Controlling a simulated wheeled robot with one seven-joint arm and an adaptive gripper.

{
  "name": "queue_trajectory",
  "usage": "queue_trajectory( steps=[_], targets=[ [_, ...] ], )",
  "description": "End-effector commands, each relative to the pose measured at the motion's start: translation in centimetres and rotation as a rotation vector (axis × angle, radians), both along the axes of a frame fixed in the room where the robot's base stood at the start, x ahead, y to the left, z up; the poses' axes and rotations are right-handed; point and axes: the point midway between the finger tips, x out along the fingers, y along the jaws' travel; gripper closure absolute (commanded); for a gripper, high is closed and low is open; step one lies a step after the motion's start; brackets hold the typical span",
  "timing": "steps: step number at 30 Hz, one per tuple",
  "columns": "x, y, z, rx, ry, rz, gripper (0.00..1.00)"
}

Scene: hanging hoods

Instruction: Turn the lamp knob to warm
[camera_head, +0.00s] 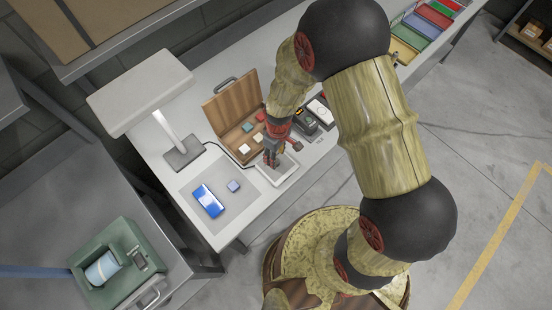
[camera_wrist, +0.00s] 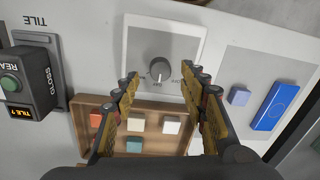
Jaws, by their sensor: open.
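The round dark grey lamp knob (camera_wrist: 160,71) sits on a white panel (camera_wrist: 184,38) in the wrist view. A pale pointer line on it points down the picture. Small labels lie around it, too small to read surely. My gripper (camera_wrist: 161,80) is open, with one finger on each side of the knob; I cannot tell whether they touch it. In the head view my gripper (camera_head: 272,160) is over the panel (camera_head: 287,177) and hides the knob. The white desk lamp (camera_head: 140,90) stands to the left on its grey base (camera_head: 183,153).
An open wooden case (camera_head: 228,108) with several coloured tiles lies beside the panel. A grey mat (camera_head: 222,190) holds a blue box (camera_head: 208,200) and a small blue block (camera_head: 233,186).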

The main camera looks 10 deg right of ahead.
Motion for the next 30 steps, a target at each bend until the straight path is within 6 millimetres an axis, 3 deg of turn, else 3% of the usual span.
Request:
queue_trajectory(
  steps=[7,18,30],
  targets=[
    [-0.1,0.1,-2.9,0.000,0.000,-0.001,0.57],
    [-0.1,0.1,-3.4,-0.001,-0.001,-0.001,0.57],
    [-0.1,0.1,-3.4,-0.001,-0.001,-0.002,0.80]
  ],
)
